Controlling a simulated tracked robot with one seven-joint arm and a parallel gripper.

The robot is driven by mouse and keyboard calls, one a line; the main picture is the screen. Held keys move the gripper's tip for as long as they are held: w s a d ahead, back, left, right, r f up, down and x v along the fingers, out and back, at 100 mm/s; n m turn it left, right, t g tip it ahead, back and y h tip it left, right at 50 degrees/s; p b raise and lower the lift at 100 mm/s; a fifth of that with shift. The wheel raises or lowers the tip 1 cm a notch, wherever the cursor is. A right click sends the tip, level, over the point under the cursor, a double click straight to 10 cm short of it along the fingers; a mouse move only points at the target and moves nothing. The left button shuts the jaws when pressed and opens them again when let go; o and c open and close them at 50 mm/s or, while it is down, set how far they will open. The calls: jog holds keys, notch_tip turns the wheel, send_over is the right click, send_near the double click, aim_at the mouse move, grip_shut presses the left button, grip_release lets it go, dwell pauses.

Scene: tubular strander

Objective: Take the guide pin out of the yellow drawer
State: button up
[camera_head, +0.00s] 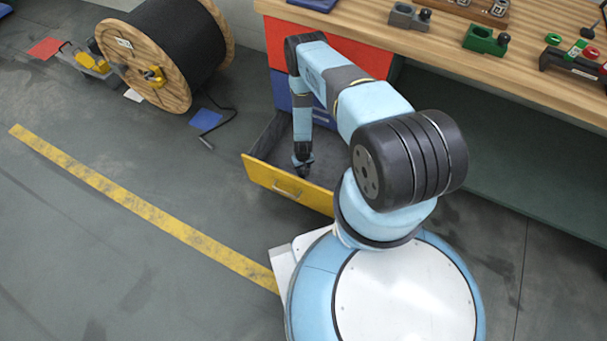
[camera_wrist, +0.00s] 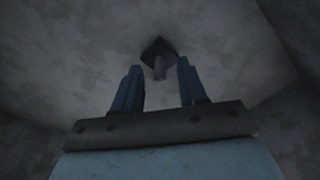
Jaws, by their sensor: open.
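The yellow drawer (camera_head: 286,190) is pulled open under the workbench, low near the floor. My gripper (camera_head: 303,160) reaches down into it from above. In the wrist view my gripper (camera_wrist: 160,90) is open, with its two blue fingers apart. A small dark piece with a square head and a short stem, which looks like the guide pin (camera_wrist: 159,52), lies beyond the fingertips and lines up with the gap between them. The fingers do not appear to hold it. The pin cannot be made out in the head view.
The drawer's grey inner walls (camera_wrist: 285,35) rise close around my gripper. A red drawer front (camera_head: 345,55) and a blue one (camera_head: 282,92) are above. The wooden workbench (camera_head: 450,50) carries several tools.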

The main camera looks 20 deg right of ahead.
jog(key=shift+f, duration=1)
grip_shut()
